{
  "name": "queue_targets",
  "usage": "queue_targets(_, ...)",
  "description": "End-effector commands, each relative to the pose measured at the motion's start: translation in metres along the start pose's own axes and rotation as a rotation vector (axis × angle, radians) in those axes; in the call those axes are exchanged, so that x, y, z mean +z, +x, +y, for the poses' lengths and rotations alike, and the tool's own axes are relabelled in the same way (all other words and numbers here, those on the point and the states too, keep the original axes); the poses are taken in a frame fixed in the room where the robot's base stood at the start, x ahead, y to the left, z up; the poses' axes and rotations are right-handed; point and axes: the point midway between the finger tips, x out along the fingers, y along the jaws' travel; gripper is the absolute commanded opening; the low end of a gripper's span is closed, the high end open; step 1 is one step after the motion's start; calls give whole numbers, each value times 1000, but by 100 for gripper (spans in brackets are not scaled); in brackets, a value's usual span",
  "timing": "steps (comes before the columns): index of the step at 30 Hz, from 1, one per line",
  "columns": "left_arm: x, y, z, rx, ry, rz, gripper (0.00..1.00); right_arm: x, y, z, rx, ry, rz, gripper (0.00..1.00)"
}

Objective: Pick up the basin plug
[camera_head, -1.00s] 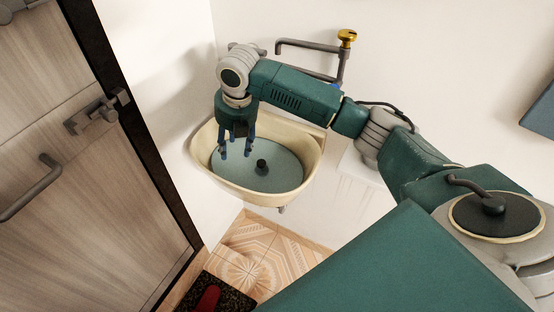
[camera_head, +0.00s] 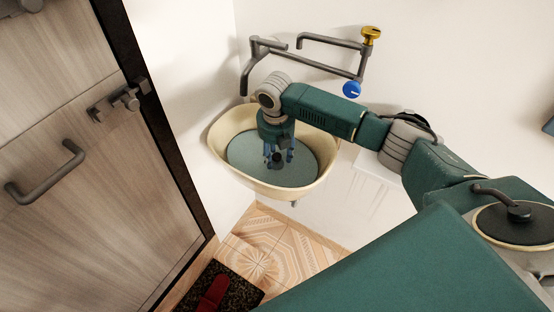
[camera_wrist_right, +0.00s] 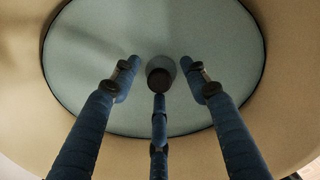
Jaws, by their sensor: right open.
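The basin plug is a small dark round knob (camera_wrist_right: 161,73) on the blue-grey disc (camera_wrist_right: 90,60) in the basin. In the wrist view the knob shows just beyond the tip of the lower middle finger, between the two side fingers. In the head view the plug (camera_head: 277,161) is partly hidden by my right gripper (camera_head: 279,157), which points down into the basin over it. The right gripper is open with nothing held. I cannot tell whether a finger touches the knob. My left gripper is not in view.
The cream basin (camera_head: 222,178) hangs on the white wall. A grey pipe tap with a yellow knob (camera_head: 371,34) and a blue knob (camera_head: 351,89) is above it. A wooden door (camera_head: 70,240) stands at left. A dark mat (camera_head: 238,278) with something red lies below.

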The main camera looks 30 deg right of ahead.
Motion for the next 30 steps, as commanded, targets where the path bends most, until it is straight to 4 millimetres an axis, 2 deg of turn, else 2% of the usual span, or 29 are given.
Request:
queue_targets(3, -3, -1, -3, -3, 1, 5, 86, -1, 10, 0, -1, -2, 0, 45)
queue_targets(10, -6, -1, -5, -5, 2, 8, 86, 0, 11, 0, 0, -2, -1, 45)
queue_targets(15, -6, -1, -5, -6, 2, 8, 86, 0, 11, 0, 0, -1, -1, 11)
queue_targets(17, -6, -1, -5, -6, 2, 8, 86, 0, 11, 0, 0, -1, -1, 1)
queue_targets(26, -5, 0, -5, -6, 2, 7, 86, 0, 8, 0, 1, -1, -1, 1)
queue_targets(30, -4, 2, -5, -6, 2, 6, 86, 4, -10, 1, 3, 0, -4, 1)
